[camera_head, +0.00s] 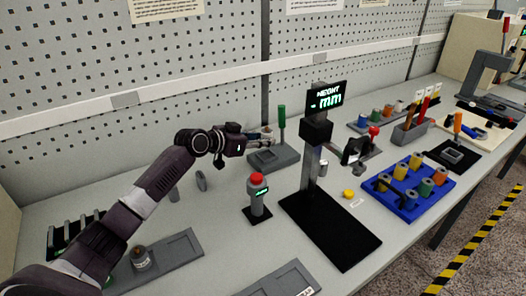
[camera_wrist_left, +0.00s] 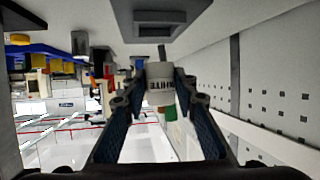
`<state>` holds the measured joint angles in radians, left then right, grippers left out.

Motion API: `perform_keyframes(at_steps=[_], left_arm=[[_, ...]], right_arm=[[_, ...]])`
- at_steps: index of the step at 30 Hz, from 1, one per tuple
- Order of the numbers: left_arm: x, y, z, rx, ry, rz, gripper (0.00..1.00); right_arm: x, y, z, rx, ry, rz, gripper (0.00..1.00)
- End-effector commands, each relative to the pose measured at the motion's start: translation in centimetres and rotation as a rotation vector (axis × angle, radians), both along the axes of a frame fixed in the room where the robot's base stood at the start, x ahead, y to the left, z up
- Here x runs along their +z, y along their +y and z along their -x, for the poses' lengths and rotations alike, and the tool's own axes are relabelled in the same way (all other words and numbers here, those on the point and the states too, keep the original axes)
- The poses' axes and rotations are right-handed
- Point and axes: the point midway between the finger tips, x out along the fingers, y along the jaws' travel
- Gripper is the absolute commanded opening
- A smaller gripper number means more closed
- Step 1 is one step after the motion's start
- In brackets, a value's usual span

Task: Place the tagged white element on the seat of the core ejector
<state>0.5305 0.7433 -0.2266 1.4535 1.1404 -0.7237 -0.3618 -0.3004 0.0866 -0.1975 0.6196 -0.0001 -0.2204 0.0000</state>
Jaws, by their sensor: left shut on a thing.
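My left gripper (camera_head: 256,138) is shut on a white cylindrical element (camera_wrist_left: 161,88). The element has a dark barcode-like tag on its side and sits between the fingertips. In the head view the gripper is beside the grey core ejector (camera_head: 288,160) with its upright green handle (camera_head: 282,116). The element is up above the ejector's base, and the gripper partly hides it there. In the left wrist view, which looks upside down, the square grey seat (camera_wrist_left: 137,28) with a dark recess lies apart from the element. My right gripper is not in view.
A blue tray (camera_head: 410,208) with coloured spools is further right. A perforated wall (camera_head: 130,70) runs behind the bench.

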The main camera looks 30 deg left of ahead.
Motion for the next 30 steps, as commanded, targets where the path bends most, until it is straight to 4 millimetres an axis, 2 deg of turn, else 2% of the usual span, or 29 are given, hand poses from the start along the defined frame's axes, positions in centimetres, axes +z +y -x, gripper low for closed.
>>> perform_keyframes(at_steps=[4, 9, 12, 24, 25, 30], left_arm=[[-1.1, -0.1, 0.0, -0.001, -0.001, 0.002, 0.02], [-3.8, -0.1, 0.0, -0.001, 0.003, 0.003, 0.02], [-4.8, 0.0, 0.0, 0.000, -0.001, 0.001, 0.02], [-5.4, 0.0, 0.0, 0.000, -0.001, 0.000, 0.02], [-5.4, 0.0, 0.0, 0.000, -0.001, 0.000, 0.27], [-5.3, 0.0, 0.0, 0.000, 0.000, 0.000, 0.43]], right_arm=[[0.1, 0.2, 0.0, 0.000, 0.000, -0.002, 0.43], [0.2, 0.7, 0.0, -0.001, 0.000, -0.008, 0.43], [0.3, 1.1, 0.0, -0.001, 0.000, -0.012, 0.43], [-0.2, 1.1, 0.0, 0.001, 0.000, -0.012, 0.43], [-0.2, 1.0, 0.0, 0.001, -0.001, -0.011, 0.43], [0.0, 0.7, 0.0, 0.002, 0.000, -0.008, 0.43]])
